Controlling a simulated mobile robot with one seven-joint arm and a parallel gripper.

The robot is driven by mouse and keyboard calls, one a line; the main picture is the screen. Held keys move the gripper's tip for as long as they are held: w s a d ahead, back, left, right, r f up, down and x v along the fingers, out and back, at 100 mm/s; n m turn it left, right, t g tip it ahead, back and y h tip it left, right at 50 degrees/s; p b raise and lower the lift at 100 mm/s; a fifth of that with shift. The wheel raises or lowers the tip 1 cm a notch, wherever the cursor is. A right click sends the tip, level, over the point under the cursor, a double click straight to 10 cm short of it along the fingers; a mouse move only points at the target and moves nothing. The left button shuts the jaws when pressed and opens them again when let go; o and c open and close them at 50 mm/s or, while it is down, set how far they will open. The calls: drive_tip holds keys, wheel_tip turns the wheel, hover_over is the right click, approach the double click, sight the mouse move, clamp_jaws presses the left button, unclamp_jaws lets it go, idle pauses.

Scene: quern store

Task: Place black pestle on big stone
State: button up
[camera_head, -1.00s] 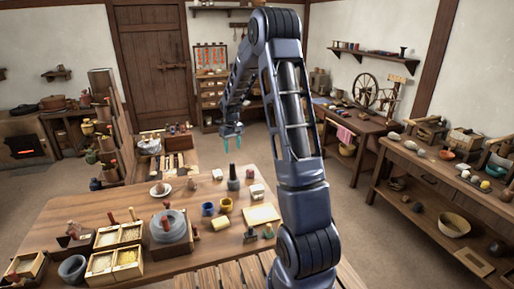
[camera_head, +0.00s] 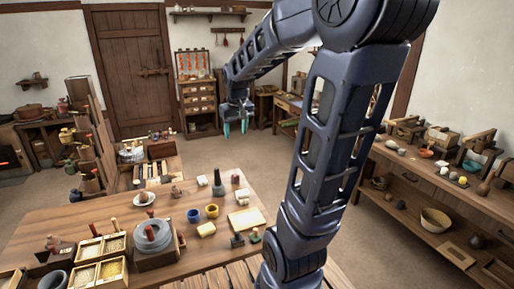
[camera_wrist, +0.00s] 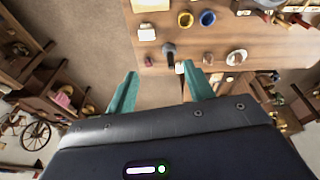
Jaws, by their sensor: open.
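A dark pestle-shaped piece (camera_head: 218,184) stands upright near the table's far edge; I take it for the black pestle. In the wrist view it shows (camera_wrist: 169,52) just past my fingertips. A round grey quern stone (camera_head: 152,238) sits in a wooden frame at the table's left middle; it may be the big stone. My gripper (camera_head: 235,128) is open and empty, with teal fingers pointing down, beyond the table's far edge in the head view. In the wrist view my gripper (camera_wrist: 158,73) has its fingers spread. A gap to the dark piece is visible.
The wooden table (camera_head: 195,250) also bears a blue cup (camera_head: 193,215), a yellow cup (camera_head: 212,211), a pale board (camera_head: 247,220), a white dish (camera_head: 143,199) and grain boxes (camera_head: 98,272). A long workbench (camera_head: 450,190) stands right. Floor between is clear.

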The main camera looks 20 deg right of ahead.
drive_tip(key=s+d+m+t, duration=0.1)
drive_tip(key=s, duration=1.6)
drive_tip(key=shift+s+r+m+t, duration=0.25)
drive_tip(key=shift+r+m+t, duration=0.1)
drive_tip(key=shift+m+t, duration=0.05)
